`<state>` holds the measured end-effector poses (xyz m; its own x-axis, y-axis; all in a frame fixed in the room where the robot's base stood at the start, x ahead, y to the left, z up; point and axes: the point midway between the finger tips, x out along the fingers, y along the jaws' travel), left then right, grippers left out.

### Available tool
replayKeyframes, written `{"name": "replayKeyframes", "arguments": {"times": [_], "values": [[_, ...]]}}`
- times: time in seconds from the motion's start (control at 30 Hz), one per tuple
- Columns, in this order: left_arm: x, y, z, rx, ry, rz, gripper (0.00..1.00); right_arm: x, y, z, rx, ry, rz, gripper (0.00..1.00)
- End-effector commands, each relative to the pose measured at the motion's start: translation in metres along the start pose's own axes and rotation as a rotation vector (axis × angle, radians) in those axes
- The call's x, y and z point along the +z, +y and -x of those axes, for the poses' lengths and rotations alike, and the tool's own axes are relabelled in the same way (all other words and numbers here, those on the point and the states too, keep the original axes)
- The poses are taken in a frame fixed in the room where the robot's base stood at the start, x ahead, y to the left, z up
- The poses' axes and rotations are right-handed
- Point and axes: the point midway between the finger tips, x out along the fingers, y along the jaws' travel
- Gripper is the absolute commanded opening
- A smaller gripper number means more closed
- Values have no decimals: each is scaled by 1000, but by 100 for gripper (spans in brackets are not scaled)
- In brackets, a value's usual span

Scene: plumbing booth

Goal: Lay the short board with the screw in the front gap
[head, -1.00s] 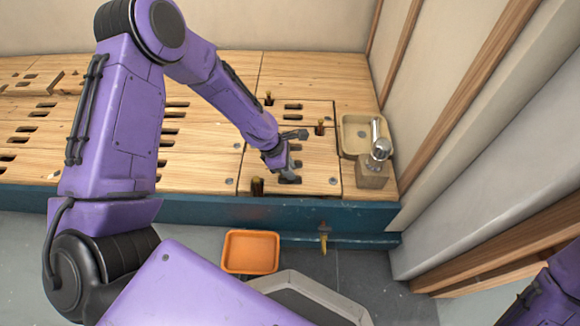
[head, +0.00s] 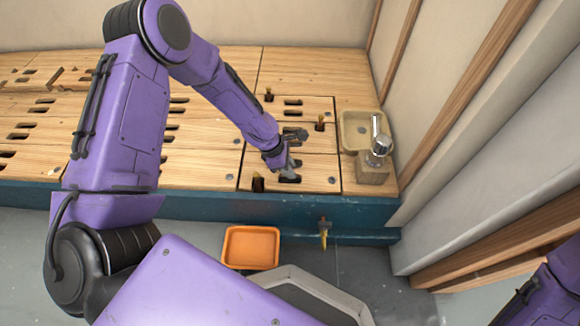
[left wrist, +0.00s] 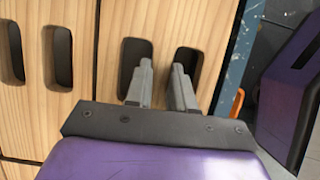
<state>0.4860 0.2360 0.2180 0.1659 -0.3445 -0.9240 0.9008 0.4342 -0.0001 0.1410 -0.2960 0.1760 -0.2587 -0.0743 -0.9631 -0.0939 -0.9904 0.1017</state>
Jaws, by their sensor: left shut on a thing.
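The short board (head: 312,172) lies at the front edge of the wooden deck, with a grey screw (head: 332,181) near its right end. It looks about level with the boards around it; whether it is fully seated I cannot tell. My left gripper (head: 290,174) is over its middle. In the left wrist view, its fingers (left wrist: 161,88) reach into two neighbouring slots of the short board (left wrist: 160,17) and are shut on the wood between them. The front gap under the board is hidden. My right gripper is out of view.
A slotted board (head: 311,107) lies behind, with dark upright pegs nearby. A beige basin (head: 349,127) and chrome tap (head: 377,142) are at right. An orange tray (head: 250,247) is below the blue front beam (head: 210,205).

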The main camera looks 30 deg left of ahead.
Motion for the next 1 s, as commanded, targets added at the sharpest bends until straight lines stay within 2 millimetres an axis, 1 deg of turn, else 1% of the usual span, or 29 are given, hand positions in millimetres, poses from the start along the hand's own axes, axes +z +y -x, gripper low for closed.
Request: {"name": "replayKeyframes", "arguments": {"times": [0.03,0.13,0.7,0.73,0.8,1.0], "values": [[1,0,2,0,-1,0,0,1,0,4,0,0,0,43],[1,0,2,-1,-1,1,0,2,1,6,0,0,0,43],[-1,0,-3,1,-1,0,0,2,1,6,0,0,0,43],[-1,0,-3,1,-1,0,33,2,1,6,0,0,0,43],[-1,0,-3,1,-1,0,53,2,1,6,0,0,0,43],[-1,0,-3,0,0,0,53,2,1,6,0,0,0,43]]}}
